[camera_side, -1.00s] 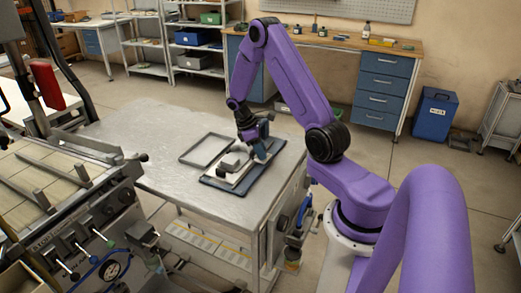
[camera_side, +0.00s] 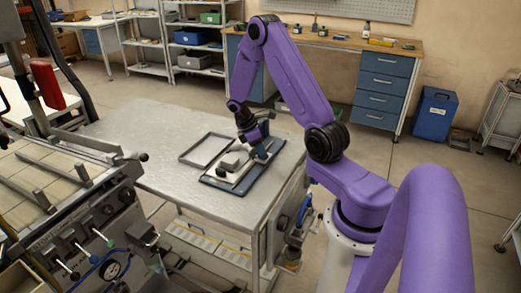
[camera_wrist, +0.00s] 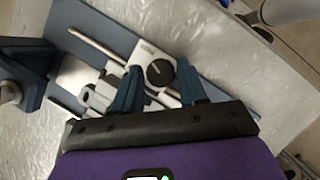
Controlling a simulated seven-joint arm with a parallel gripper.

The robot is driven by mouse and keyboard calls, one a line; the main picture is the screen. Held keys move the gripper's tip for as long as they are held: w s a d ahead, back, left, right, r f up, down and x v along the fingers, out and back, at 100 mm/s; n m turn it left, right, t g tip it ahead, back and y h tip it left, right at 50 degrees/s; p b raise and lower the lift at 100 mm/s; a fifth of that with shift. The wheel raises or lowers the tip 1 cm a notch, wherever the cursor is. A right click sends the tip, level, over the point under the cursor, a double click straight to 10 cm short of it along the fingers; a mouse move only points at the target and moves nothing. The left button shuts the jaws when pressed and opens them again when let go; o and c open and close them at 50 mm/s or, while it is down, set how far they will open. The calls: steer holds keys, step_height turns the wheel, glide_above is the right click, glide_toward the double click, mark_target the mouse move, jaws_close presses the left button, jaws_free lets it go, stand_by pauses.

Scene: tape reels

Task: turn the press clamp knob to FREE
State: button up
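The press clamp knob (camera_wrist: 160,72) is a dark round knob on a pale block, seen in the wrist view. A light line shows on its face; the small marking beside it is too small to read. My gripper (camera_wrist: 156,80) is open, its two blue fingers apart on either side of the knob as seen from the wrist; I cannot tell if they touch it. In the side view my gripper (camera_side: 262,151) is low over the press fixture (camera_side: 228,180), which lies on a dark blue base on the metal table. The knob is too small to make out there.
The metal table (camera_side: 130,130) has bare room to the left. An empty grey frame (camera_side: 190,158) lies beside the fixture. Metal rods (camera_wrist: 95,45) and grey clamp parts lie close to the knob. A machine with levers (camera_side: 70,225) stands at the left.

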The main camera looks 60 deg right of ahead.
steer(key=shift+o, duration=0.8)
steer(key=v, duration=1.7)
steer(key=shift+r, duration=0.2)
steer(key=shift+a, duration=0.1)
